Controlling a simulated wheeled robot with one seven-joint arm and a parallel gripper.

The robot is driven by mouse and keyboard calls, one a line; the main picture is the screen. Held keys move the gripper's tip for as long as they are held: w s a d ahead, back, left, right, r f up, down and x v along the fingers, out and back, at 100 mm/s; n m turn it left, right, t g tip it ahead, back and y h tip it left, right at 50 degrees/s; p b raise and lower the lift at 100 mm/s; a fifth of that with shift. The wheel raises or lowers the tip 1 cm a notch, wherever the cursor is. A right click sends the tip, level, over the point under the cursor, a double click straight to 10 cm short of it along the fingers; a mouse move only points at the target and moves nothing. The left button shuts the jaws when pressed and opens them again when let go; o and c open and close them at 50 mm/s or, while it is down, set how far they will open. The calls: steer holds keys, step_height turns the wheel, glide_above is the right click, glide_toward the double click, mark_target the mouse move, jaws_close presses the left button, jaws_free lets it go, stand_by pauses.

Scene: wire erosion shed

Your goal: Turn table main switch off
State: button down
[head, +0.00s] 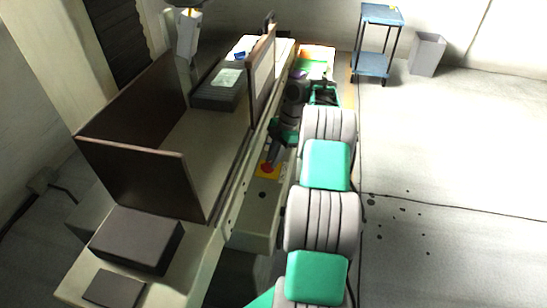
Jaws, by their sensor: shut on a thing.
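The table main switch (265,170), a red knob on a yellow plate, sits on the front side of the long pale machine bench. My gripper (273,157), dark and small in this view, reaches down and left to it from the end of my arm. Its jaws are shut on the knob, covering the upper part of it. The knob's turn angle cannot be read.
A brown-walled open box (130,165) stands on the bench, with a dark grey block (135,240) in front of it. A blue trolley (382,18) and a grey bin (428,52) stand at the back right. The floor at right is clear, with dark spots.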

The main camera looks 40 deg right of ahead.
steer(key=c, duration=1.4)
jaws_free()
steer(key=shift+o, duration=0.2)
steer(key=p+v, duration=0.7)
steer(key=v, duration=0.1)
steer(key=shift+a+f, duration=0.1)
